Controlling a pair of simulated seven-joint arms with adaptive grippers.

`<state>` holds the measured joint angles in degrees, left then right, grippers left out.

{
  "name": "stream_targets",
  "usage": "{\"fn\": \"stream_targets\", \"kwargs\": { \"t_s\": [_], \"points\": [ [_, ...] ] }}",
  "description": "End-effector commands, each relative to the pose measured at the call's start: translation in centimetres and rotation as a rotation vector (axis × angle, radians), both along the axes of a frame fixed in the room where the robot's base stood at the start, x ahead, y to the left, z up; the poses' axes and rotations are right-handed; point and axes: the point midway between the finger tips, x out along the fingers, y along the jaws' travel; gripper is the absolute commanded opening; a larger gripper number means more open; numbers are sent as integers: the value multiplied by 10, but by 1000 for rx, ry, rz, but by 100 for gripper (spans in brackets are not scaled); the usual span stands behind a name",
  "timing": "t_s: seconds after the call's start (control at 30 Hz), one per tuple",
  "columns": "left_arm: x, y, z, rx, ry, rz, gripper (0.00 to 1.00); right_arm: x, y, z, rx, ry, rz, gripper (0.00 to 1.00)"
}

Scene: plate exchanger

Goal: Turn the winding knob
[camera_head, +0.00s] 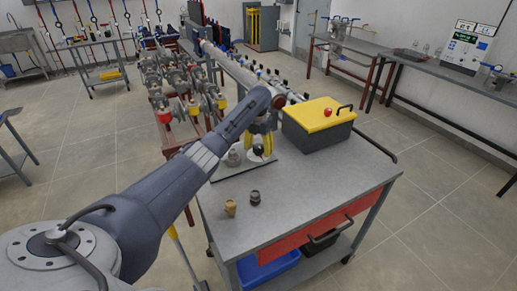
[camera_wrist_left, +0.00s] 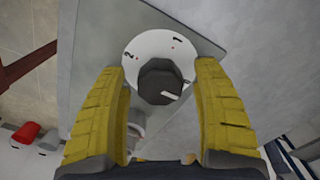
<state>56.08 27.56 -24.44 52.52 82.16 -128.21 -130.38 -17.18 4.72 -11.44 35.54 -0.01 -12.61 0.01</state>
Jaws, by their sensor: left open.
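The winding knob (camera_wrist_left: 160,84) looks like a dark, many-sided knob with a white pointer mark, in the middle of a round white dial (camera_wrist_left: 158,47) with black and red marks. The dial is on a grey plate. In the wrist view the knob lies between the two yellow fingers of my left gripper, with a gap on each side. In the head view my left gripper (camera_head: 262,146) is open and points down over the dial at the back of the cart top, hiding part of it. My right gripper is out of view.
The grey cart top (camera_head: 290,205) holds a dark toolbox with a yellow lid (camera_head: 320,112) right of the gripper. A brass fitting (camera_head: 230,207) and a dark fitting (camera_head: 255,197) stand nearer the front. The cart's front right is clear.

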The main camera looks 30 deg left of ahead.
Motion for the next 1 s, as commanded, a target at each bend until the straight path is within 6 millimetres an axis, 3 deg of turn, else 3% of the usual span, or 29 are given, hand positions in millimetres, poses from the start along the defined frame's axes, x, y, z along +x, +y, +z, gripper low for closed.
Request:
{"fn": "stream_targets", "kwargs": {
  "t_s": [0.13, 0.67, 1.0],
  "points": [
    [0, 0, 0, 0, 0, 0, 68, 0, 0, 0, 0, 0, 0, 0],
    [0, 0, 0, 0, 0, 0, 7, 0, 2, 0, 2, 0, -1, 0],
    [0, 0, 0, 0, 0, 68, 7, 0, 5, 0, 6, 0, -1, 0]
  ]
}}
